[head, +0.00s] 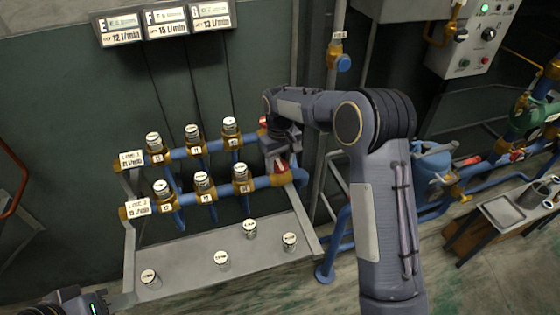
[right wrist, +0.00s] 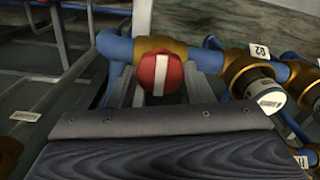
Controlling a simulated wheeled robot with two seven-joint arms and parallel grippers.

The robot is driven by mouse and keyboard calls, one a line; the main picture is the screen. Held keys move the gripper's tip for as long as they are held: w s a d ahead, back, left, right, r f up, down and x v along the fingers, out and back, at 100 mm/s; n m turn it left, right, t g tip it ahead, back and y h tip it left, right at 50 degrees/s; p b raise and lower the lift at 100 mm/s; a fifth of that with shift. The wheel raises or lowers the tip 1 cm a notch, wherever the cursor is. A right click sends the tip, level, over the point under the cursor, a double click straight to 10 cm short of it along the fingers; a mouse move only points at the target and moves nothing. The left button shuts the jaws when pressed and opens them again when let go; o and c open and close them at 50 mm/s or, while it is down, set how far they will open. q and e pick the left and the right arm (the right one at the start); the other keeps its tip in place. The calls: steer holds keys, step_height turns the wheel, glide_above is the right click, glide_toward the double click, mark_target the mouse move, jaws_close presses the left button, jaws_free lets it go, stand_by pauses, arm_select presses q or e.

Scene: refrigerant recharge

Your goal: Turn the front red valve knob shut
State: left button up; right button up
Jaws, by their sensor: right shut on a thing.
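The front red valve knob (head: 281,168) is at the right end of the lower, nearer blue pipe. In the right wrist view the red knob (right wrist: 161,75) has a white stripe that stands upright in the picture, in front of a brass valve body. My right gripper (head: 275,158) reaches it from above. Its two fingers (right wrist: 162,88) lie on either side of the knob, shut on it. A second red knob (head: 264,123) sits at the end of the rear pipe, partly hidden by my right arm. Part of my left arm's end (head: 75,304) shows at the bottom left; its fingers are out of sight.
Several brass valves with capped tops line the rear (head: 193,138) and front (head: 204,184) pipes. Loose caps (head: 222,260) lie on the grey bench (head: 190,273). A blue tank (head: 430,165) and a side table (head: 490,225) stand to the right. Flow displays (head: 165,22) hang above.

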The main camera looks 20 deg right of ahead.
mark_target(280, 164)
steer(key=shift+r+m, duration=0.1)
steer(key=shift+m, duration=0.2)
steer(key=o, duration=1)
step_height(280, 164, up, 8)
steer(key=shift+f+b, duration=0.15)
steer(key=shift+b, duration=0.2)
